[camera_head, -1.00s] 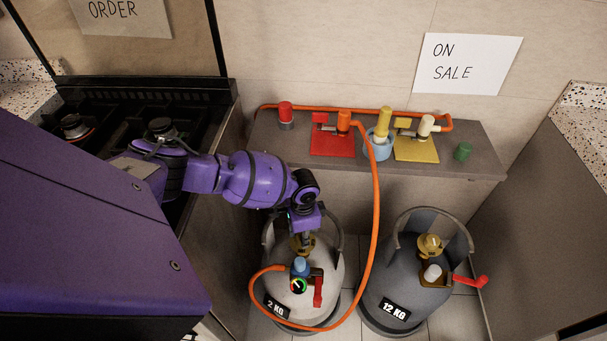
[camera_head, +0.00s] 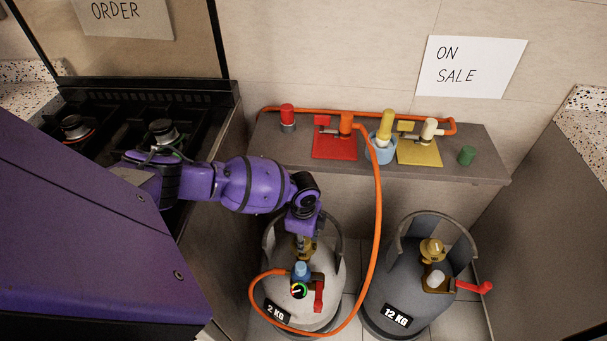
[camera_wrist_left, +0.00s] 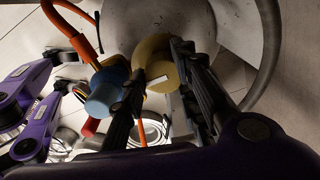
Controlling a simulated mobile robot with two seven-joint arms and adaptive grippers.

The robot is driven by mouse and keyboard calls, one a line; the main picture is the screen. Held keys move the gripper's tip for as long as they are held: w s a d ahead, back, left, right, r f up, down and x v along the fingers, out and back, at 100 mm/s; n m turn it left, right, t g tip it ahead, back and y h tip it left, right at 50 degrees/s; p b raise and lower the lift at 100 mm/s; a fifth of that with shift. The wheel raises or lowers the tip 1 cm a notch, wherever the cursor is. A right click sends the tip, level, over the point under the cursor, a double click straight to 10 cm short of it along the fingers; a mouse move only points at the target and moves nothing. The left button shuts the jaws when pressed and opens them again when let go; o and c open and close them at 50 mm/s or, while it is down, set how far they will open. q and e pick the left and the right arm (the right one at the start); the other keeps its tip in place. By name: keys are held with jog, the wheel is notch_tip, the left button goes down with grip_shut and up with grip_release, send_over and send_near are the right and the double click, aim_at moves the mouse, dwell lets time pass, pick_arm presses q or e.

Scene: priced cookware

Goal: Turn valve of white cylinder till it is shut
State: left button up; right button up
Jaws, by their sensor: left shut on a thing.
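The white cylinder (camera_head: 322,279), labelled 2 KG, stands upright on the floor at the lower middle of the head view. Its brass valve knob (camera_wrist_left: 155,60) lies between the fingers of my left gripper (camera_wrist_left: 160,72) in the wrist view. The gripper (camera_head: 303,238) reaches down on the valve from above and is shut on it. In the head view the gripper mostly hides the knob. A regulator with a blue cap (camera_head: 301,269), a round dial (camera_head: 299,290) and a red lever (camera_head: 318,295) sits in front of the valve.
An orange hose (camera_head: 376,225) loops from the regulator up to the grey counter (camera_head: 270,150). A grey 12 KG cylinder (camera_head: 393,287) stands to the right, its red lever (camera_head: 476,287) sticking out. The stove (camera_head: 200,100) is left. Coloured fittings sit on the counter.

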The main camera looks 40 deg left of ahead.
pick_arm(q)
jog(key=shift+s+d+f, duration=0.25)
jog(key=shift+s+d, duration=0.05)
jog(key=shift+s, duration=0.2)
jog(key=o, duration=1)
jog(key=shift+o, duration=0.2)
jog(key=shift+w+a+r, duration=0.1)
jog(key=shift+r, duration=0.05)
jog(key=shift+w+a, duration=0.1)
jog(key=shift+w, duration=0.1)
notch_tip(320, 180, up, 12)
